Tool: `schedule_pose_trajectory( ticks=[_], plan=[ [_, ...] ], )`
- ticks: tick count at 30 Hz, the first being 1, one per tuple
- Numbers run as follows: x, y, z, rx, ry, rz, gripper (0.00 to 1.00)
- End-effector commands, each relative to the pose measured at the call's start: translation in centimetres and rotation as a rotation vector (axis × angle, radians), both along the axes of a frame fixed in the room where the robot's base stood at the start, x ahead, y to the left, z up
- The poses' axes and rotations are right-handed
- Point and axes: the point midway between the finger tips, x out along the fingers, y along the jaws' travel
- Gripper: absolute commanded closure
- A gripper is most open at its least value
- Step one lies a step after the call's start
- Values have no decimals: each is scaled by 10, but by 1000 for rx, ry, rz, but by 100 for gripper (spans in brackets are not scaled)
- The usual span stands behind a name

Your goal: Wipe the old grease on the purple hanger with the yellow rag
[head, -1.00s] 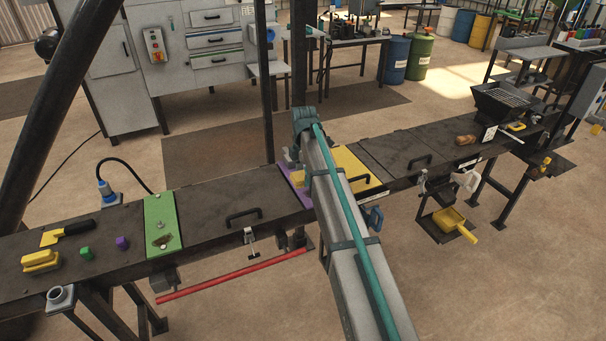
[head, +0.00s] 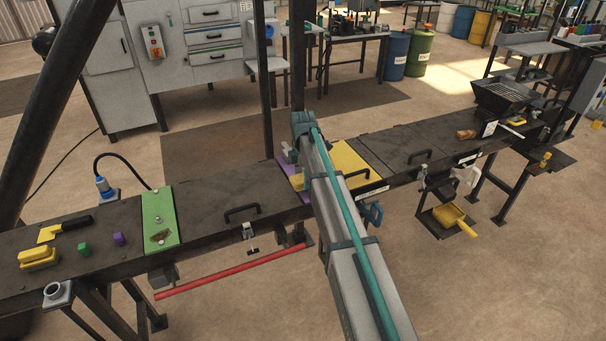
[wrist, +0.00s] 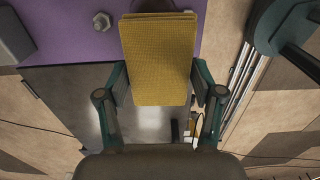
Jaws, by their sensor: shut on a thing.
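The yellow rag (wrist: 158,62) is a thick folded pad between the two teal fingers of my gripper (wrist: 160,84) in the wrist view. My gripper is shut on it. The rag's far end overlaps a purple surface (wrist: 75,28), and I cannot tell whether it presses on it. In the head view a purple panel (head: 286,168) shows on the bench left of my arm, with a bit of the yellow rag (head: 297,182) over it. My arm hides the gripper there. A small dark patch (wrist: 150,5) shows just beyond the rag; I cannot tell if it is grease.
A grey bolt head (wrist: 102,21) stands on the purple surface left of the rag. A dark round part (wrist: 282,25) is close on the right. A yellow panel (head: 355,165) adjoins on the bench, and a black handle (head: 241,211) stands to the left.

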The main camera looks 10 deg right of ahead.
Motion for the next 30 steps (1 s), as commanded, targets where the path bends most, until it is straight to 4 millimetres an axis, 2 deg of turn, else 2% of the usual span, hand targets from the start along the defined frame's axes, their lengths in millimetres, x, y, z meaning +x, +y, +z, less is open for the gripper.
schedule_pose_trajectory(
  ticks=[1, 7, 9, 21, 30],
  plan=[
    [0, 0, -9, 0, 1, 0, 72],
    [0, 0, -35, 0, 1, 0, 72],
    [4, -11, -29, 0, 0, -3, 72],
    [16, -55, -29, 0, 0, -1, 72],
    [18, -64, -30, 0, -1, 0, 72]
  ],
)
